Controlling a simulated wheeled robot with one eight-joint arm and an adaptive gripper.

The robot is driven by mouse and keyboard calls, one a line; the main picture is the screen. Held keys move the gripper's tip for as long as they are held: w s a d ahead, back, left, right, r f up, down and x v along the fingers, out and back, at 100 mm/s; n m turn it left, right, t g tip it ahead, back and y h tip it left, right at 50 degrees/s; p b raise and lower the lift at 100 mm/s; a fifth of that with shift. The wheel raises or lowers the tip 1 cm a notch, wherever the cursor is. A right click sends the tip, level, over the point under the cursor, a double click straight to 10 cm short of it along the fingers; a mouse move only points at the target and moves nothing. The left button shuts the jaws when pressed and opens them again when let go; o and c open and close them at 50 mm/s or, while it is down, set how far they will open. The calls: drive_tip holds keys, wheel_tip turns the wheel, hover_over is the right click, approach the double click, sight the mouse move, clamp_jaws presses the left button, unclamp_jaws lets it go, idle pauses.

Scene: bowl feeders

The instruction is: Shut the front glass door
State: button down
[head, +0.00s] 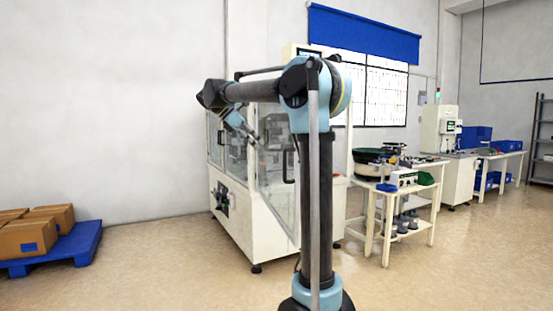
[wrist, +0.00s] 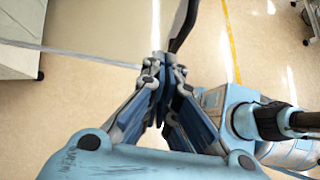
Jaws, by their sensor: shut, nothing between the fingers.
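The machine's front glass door (head: 273,178) is a clear panel in a pale frame with a dark upright handle (head: 288,165). It seems to stand swung out from the cabinet, though my arm hides part of it. In the wrist view, a thin grey frame edge (wrist: 70,52) runs across above the floor, and a dark curved handle (wrist: 184,25) is just beyond the fingertips. My gripper (wrist: 160,62) is shut and empty, close to the handle; I cannot tell whether they touch. In the head view my gripper (head: 255,140) is small, in front of the glass.
The white machine cabinet (head: 228,212) stands behind my arm. A white table (head: 398,190) with a bowl feeder is on its right. A blue pallet (head: 75,246) with cardboard boxes (head: 28,238) lies at the left. The floor between pallet and machine is clear.

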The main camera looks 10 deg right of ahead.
drive_tip(key=d+r+x, duration=0.2)
drive_tip(key=x, duration=1)
drive_tip(key=shift+d+f, duration=0.2)
drive_tip(key=shift+d, duration=0.05)
drive_tip(key=shift+a, duration=0.15)
